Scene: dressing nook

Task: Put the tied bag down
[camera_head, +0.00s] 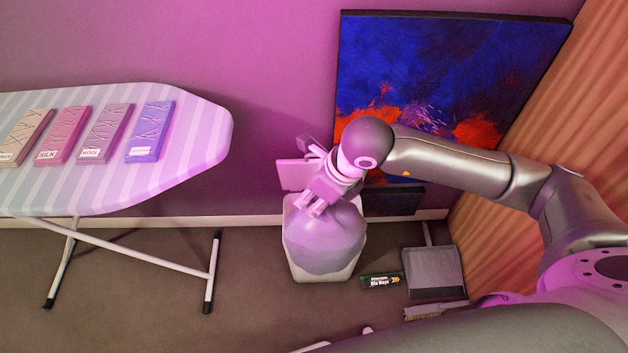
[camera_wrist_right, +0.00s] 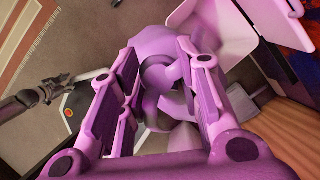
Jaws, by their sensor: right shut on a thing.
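My right gripper (camera_head: 312,205) is shut on the gathered neck of a pale, pink-lit tied bag (camera_head: 325,242). In the right wrist view, the bag (camera_wrist_right: 165,42) bulges out beyond the gripper fingers (camera_wrist_right: 160,85), with its neck between them. In the head view the bag overlaps the mouth of a white bin (camera_head: 297,268) on the floor by the wall. I cannot tell how far it sits inside the bin or above it. A pale flat panel, apparently the raised lid (camera_head: 292,175), stands beside the gripper. My left gripper is not seen.
An ironing board (camera_head: 195,150) with several labelled boxes stands left. A bin-bag box (camera_head: 380,281), a dustpan (camera_head: 433,272) and a brush (camera_head: 435,311) lie right of the bin. A blue-red painting (camera_head: 430,70) leans behind my arm. Floor (camera_head: 250,290) left of the bin is clear.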

